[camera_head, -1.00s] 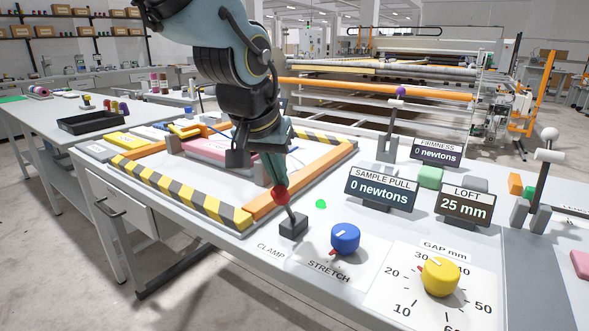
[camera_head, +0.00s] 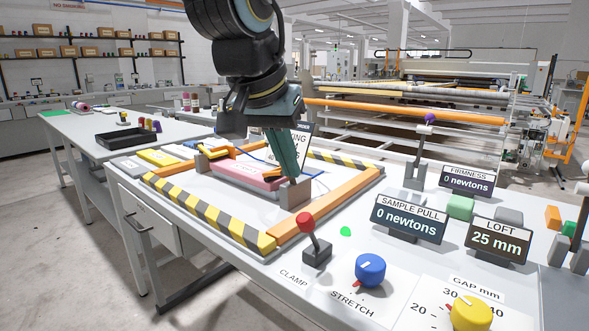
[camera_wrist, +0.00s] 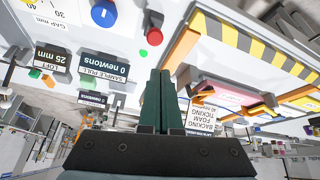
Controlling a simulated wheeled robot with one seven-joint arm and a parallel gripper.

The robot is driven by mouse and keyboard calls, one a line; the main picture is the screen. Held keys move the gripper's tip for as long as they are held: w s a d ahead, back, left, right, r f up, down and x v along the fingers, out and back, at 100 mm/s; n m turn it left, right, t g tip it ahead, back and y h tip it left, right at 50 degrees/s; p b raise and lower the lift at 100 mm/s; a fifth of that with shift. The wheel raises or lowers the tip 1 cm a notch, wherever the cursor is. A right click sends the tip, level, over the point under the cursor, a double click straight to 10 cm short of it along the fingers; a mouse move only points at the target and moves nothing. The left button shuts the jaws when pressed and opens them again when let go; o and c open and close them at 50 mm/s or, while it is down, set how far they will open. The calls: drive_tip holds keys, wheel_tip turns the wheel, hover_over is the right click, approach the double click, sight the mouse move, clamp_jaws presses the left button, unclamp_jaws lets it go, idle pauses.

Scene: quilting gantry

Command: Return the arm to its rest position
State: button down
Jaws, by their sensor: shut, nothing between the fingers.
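My gripper (camera_head: 290,172) is in the air above the hazard-striped and orange frame on the workbench, up and left of the red-knobbed CLAMP lever (camera_head: 314,240). Its green fingers are shut together and empty, and they also show at the middle of the wrist view (camera_wrist: 161,100). The CLAMP lever stands apart from the fingers. Its red knob also shows in the wrist view (camera_wrist: 155,37). My arm hangs down from the top of the head view and partly hides a sign behind it.
The blue STRETCH knob (camera_head: 370,270) and yellow GAP knob (camera_head: 471,313) are at the front right. SAMPLE PULL (camera_head: 407,219), FIRMNESS (camera_head: 467,180) and LOFT (camera_head: 497,241) displays stand behind them. A pink block (camera_head: 241,177) lies within the frame. A black tray (camera_head: 129,137) is on the left table.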

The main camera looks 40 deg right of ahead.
idle(0.5)
drive_tip(key=w+a+f+n+y+p, duration=0.2)
drive_tip(key=w+a+f+n, duration=0.15)
drive_tip(key=w+a, duration=0.4)
drive_tip(key=w+a+f+n+y+p, duration=0.1)
drive_tip(key=w+a+f+n, duration=0.1)
drive_tip(key=w+a+f, duration=0.4)
drive_tip(key=a+f+n+y+p, duration=0.1)
drive_tip(key=a+f+n, duration=0.1)
drive_tip(key=a, duration=0.8)
drive_tip(key=w+a+f+n+y+p, duration=0.1)
drive_tip(key=a+f+n, duration=0.1)
drive_tip(key=a, duration=0.8)
drive_tip(key=shift+f+n+g, duration=0.35)
drive_tip(key=shift+n+g, duration=0.05)
drive_tip(key=shift+n, duration=0.25)
drive_tip(key=shift+a, duration=0.1)
idle(0.7)
